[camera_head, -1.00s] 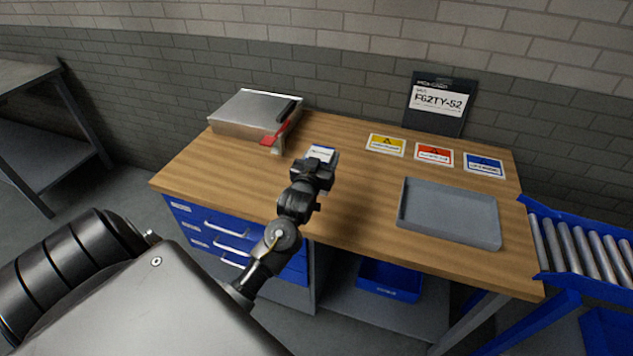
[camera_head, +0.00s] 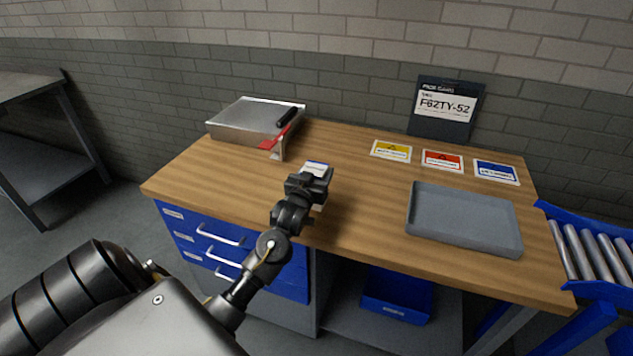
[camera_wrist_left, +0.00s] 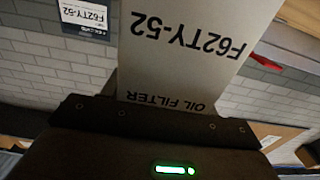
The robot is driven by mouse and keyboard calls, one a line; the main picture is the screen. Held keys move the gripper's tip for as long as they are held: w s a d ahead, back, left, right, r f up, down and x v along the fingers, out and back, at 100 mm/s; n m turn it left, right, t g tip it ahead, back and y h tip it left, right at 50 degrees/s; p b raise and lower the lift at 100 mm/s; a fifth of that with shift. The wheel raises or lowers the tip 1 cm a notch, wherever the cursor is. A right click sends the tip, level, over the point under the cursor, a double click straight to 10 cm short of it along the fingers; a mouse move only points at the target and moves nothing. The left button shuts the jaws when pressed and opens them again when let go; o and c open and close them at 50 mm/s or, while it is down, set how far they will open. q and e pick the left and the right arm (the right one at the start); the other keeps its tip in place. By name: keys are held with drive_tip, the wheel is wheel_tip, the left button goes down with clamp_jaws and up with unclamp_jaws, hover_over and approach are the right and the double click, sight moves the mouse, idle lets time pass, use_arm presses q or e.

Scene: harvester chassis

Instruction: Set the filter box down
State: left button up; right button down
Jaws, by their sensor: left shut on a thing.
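In the left wrist view the box (camera_wrist_left: 190,50) fills the upper middle, with "F62TY-52" and "OIL FILTER" printed upside down. My left gripper is shut on it, over the middle of the wooden workbench (camera_head: 350,190). I cannot tell whether the box touches the bench. My right gripper is not in view.
A grey tray (camera_head: 465,190) lies on the bench's right. Yellow (camera_head: 391,150), red (camera_head: 442,160) and blue (camera_head: 496,171) label cards lie behind it. A sign reading F62TY-52 (camera_head: 446,107) stands at the back. A roller conveyor (camera_head: 590,245) adjoins at right.

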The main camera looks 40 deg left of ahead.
use_arm(q)
drive_tip(key=shift+r, duration=0.1)
drive_tip(key=o, duration=0.9)
drive_tip(key=shift+f, duration=0.25)
drive_tip(key=o, duration=0.4)
drive_tip(key=shift+r, duration=0.1)
drive_tip(key=shift+s+r, duration=0.1)
drive_tip(key=b+v, duration=0.1)
drive_tip(key=v, duration=1.1)
